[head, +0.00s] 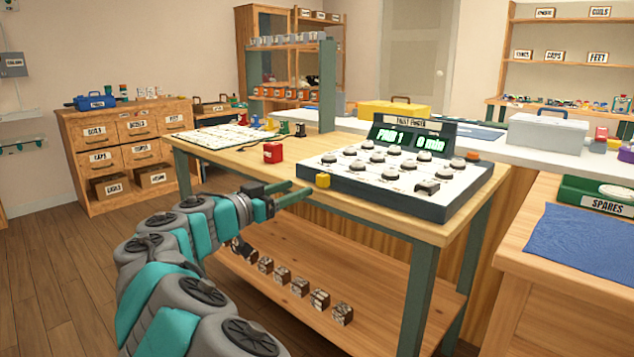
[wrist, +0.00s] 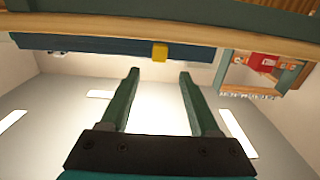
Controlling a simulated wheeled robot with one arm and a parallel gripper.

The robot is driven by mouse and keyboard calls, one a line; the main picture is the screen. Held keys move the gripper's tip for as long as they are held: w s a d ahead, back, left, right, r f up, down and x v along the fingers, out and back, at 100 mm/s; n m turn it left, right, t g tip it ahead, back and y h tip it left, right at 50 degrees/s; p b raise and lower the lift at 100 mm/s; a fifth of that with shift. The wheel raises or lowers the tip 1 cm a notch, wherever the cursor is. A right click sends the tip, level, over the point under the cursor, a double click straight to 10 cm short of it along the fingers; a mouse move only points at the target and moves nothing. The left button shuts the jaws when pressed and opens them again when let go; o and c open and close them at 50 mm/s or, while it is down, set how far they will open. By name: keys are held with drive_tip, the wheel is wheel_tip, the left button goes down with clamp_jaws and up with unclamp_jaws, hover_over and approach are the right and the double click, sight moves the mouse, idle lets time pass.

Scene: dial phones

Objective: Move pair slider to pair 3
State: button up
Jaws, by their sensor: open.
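The yellow knob (head: 323,181), which looks like the pair slider, sits at the left front edge of a dark-sided console (head: 405,178) with a white top. In the wrist view the yellow knob (wrist: 160,52) shows just beyond and between my fingertips, apart from them. The console's green display (head: 410,140) reads "PAIR 1" and "0 min". My gripper (head: 297,191) is open and empty, just left of the knob near the table's front edge. Its two green fingers (wrist: 159,73) are spread in the wrist view.
The console stands on a wooden table (head: 245,172) with a red box (head: 273,152) and a white board (head: 222,136) to its left. Several small blocks lie on the lower shelf (head: 360,290). Round knobs cover the console top.

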sight(320, 179)
drive_tip(key=p+x, duration=0.1)
drive_tip(key=x, duration=0.6)
drive_tip(key=shift+w+d, duration=0.25)
clamp_jaws()
idle(0.3)
idle(0.9)
